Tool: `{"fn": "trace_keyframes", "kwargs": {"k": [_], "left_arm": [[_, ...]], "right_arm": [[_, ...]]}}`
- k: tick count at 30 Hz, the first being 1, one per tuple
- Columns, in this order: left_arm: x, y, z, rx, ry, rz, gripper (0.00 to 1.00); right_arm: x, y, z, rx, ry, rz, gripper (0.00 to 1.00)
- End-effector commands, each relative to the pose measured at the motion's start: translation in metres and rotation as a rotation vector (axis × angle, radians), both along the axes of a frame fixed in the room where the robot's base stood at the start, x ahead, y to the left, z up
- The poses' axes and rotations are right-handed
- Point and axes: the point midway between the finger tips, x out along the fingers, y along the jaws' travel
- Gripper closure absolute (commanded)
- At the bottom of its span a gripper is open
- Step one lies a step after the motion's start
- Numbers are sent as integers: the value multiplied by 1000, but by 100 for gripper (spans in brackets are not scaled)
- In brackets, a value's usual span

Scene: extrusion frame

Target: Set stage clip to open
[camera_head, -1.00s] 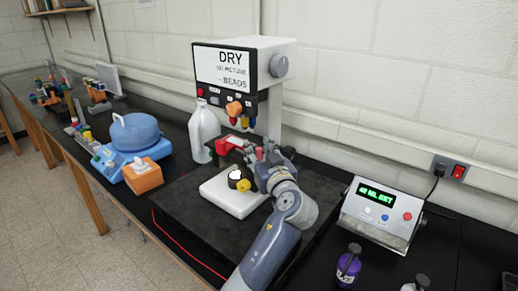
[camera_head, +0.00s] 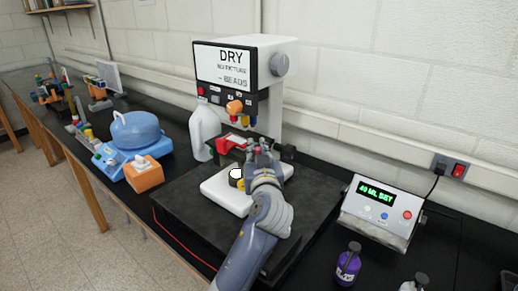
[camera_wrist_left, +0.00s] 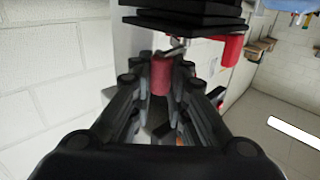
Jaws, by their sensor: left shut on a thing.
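My left gripper (camera_head: 262,150) reaches over the white stage (camera_head: 222,197) of the microscope-like device from the front. In the left wrist view its fingers (camera_wrist_left: 160,90) are shut on a red cylindrical knob (camera_wrist_left: 160,74), which I take to be the stage clip's handle. A thin metal piece (camera_wrist_left: 176,48) shows just beyond the knob. In the head view the gripper hides the held part, so the clip's position cannot be read there. A red part (camera_head: 230,143) sits left of the gripper. A round white-topped piece (camera_head: 236,174) with yellow beside it is on the stage. My right gripper is not in view.
The device's head (camera_head: 240,70) with its DRY sign overhangs the stage. A white bottle (camera_head: 201,132) stands close at left, with an orange box (camera_head: 144,174) and blue machine (camera_head: 135,130) beyond. A control box (camera_head: 378,213) and purple bottle (camera_head: 348,264) stand at right.

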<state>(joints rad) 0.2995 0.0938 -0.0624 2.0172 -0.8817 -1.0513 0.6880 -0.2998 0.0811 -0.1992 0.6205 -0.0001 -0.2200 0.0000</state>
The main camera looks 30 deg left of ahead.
Motion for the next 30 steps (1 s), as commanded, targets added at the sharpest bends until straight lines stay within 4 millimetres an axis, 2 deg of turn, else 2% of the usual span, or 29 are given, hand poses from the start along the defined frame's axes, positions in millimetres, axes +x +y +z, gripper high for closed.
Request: {"fn": "trace_keyframes", "kwargs": {"k": [15,30], "left_arm": [[-17,11,4,9,5,-411,100],[-25,20,2,8,4,-711,100]], "right_arm": [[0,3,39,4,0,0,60],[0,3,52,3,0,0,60]]}}
